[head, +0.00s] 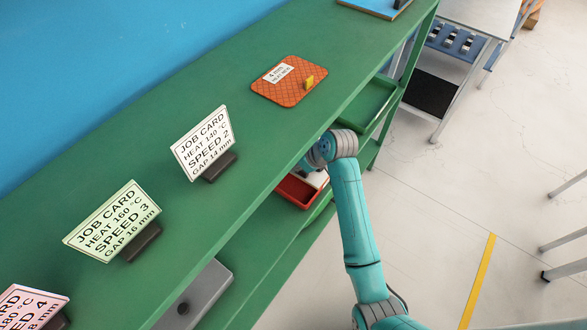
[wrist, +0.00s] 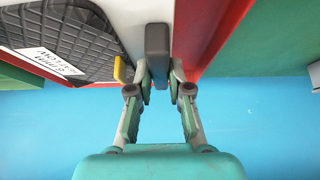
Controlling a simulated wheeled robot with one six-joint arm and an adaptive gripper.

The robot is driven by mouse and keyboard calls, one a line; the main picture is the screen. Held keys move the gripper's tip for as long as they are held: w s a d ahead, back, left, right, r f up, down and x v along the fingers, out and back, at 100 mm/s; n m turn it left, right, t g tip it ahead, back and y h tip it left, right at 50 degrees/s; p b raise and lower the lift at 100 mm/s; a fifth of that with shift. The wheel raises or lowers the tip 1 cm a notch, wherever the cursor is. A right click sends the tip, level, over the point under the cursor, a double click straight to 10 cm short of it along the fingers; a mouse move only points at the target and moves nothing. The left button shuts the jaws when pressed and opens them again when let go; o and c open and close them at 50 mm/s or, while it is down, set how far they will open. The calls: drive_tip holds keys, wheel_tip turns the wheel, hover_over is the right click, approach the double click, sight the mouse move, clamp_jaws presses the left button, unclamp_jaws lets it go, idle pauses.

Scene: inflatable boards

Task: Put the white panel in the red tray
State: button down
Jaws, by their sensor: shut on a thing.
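The white panel (wrist: 128,18) fills the upper middle of the wrist view, with a dark grey block-like grip (wrist: 157,45) on it. My gripper (wrist: 158,76) is shut on this grip. The red tray (wrist: 203,35) shows as a red wall and inner face just right of the panel. In the head view the red tray (head: 294,191) is on the lower shelf, partly under the green top, with part of the white panel (head: 318,179) at it. My fingers are hidden there. I cannot tell whether the panel rests on the tray floor.
A black textured pad (wrist: 70,40) with a label and yellow tab lies left of the grip. A green tray (head: 368,103) is farther along the lower shelf. The green top (head: 250,145) overhangs, bearing job cards (head: 203,143) and an orange pad (head: 289,81). A grey box (head: 198,295) sits below.

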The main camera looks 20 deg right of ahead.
drive_tip(key=shift+w+a, duration=0.35)
drive_tip(key=shift+w, duration=0.15)
drive_tip(key=shift+f, duration=1.7)
drive_tip(key=c, duration=1.1)
unclamp_jaws()
drive_tip(key=v, duration=1.2)
